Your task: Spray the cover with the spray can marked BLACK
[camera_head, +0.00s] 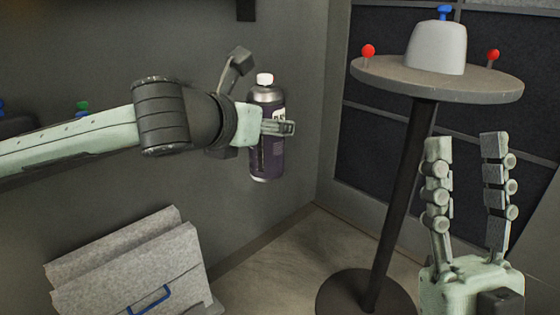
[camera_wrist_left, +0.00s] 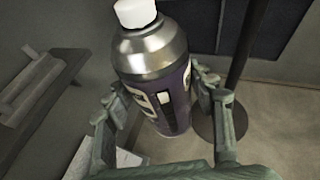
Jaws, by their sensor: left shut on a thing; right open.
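A dark purple spray can (camera_head: 266,150) with a white cap hangs upright in my left gripper (camera_head: 280,127), which is shut on its middle. In the left wrist view the can (camera_wrist_left: 152,62) stands between the fingers of my left gripper (camera_wrist_left: 165,110); its label is too small to read. A light grey dome-shaped cover (camera_head: 437,46) with a blue knob on top sits on a round grey stand table (camera_head: 385,75), to the right of the can and apart from it. My right gripper (camera_head: 466,150) is open and empty, in front of the stand at the lower right.
Two red-headed pins (camera_head: 368,51) (camera_head: 492,55) flank the cover on the round table. The stand has a dark pole (camera_head: 400,190) and a round base. A speckled grey box with a blue handle (camera_head: 135,265) is at lower left. Open floor lies between box and stand.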

